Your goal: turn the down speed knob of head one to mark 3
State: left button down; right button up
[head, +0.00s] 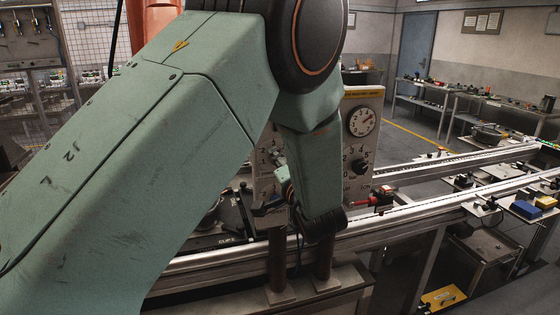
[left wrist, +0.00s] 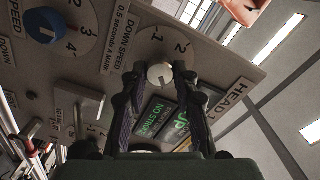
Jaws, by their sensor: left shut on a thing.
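In the left wrist view the down speed knob (left wrist: 160,75) is a small pale knob on a round dial of a grey panel (left wrist: 240,72). The words DOWN SPEED stand beside this dial, and a HEAD 1 plate is on its other side. Marks 1 and 2 show near it; other marks are hidden by the fingers, and I cannot tell where the knob points. My left gripper (left wrist: 159,92) has a dark finger on each side of the knob and is shut on it. In the head view my left arm covers the gripper and the knob. My right gripper is not in view.
A blue knob (left wrist: 44,26) sits on a neighbouring dial of the panel. Green lit displays (left wrist: 152,118) are close to the fingers. In the head view the control box (head: 363,92) stands behind my arm, with rails (head: 450,170) running right and benches (head: 480,92) beyond.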

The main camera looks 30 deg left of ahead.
pick_arm(q)
jog(key=n+b, duration=0.1)
jog(key=n, duration=0.7)
jog(key=shift+r+n+b, duration=0.15)
jog(key=shift+n+b, duration=0.25)
jog(key=shift+n, duration=0.3)
jog(key=c, duration=1.5)
grip_release()
jog(key=o, duration=0.5)
jog(key=shift+a, duration=0.15)
